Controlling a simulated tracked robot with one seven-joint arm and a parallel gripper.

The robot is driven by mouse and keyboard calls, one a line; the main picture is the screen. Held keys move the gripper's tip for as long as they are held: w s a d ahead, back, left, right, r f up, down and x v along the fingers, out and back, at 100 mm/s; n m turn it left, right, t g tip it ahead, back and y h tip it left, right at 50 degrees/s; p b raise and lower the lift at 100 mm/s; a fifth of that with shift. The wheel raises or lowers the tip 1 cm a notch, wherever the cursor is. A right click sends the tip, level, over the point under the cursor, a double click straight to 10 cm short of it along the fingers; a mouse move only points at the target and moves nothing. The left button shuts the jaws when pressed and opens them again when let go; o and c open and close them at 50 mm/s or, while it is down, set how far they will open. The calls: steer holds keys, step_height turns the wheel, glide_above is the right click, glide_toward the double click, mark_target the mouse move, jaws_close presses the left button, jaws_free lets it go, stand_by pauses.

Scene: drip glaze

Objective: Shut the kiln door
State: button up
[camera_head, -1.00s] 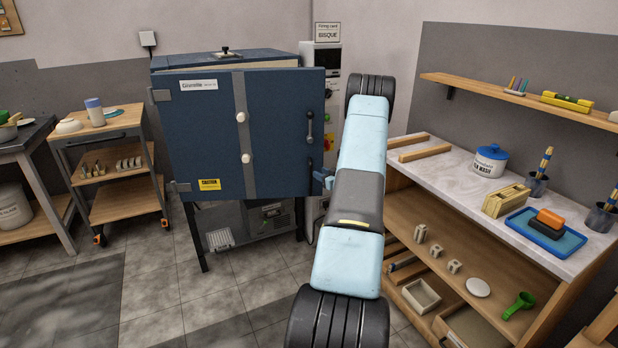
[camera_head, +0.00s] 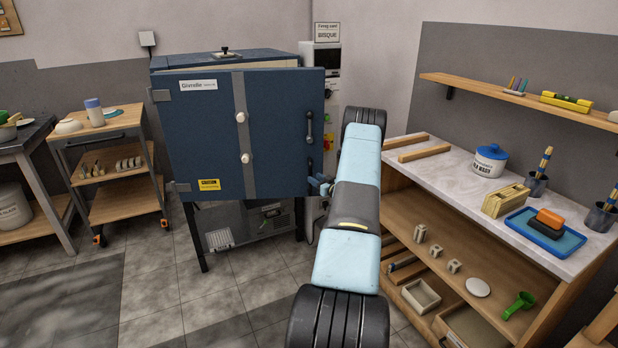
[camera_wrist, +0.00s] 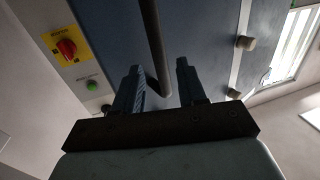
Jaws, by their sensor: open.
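The blue kiln door (camera_head: 280,145) stands ajar in front of the kiln (camera_head: 225,60), with a pale strip showing behind its top edge. Its hinge brackets are at the left and its dark upright bar handle (camera_head: 309,128) is near the right edge. My gripper (camera_head: 318,185) is at the door's lower right edge, below the handle, mostly hidden by my arm. In the wrist view, my gripper (camera_wrist: 159,85) is open, and the lower end of the handle (camera_wrist: 152,40) appears between its two fingers. I cannot tell whether they touch it.
A control box with a red switch on a yellow plate (camera_wrist: 66,48) is beside the door. A shelf unit with a pale top (camera_head: 450,170) stands close at right. A wooden cart (camera_head: 110,165) is at left. Grey floor lies open in front of the kiln.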

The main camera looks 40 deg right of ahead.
steer(key=shift+w, duration=2.4)
steer(key=shift+c, duration=0.2)
jaws_close()
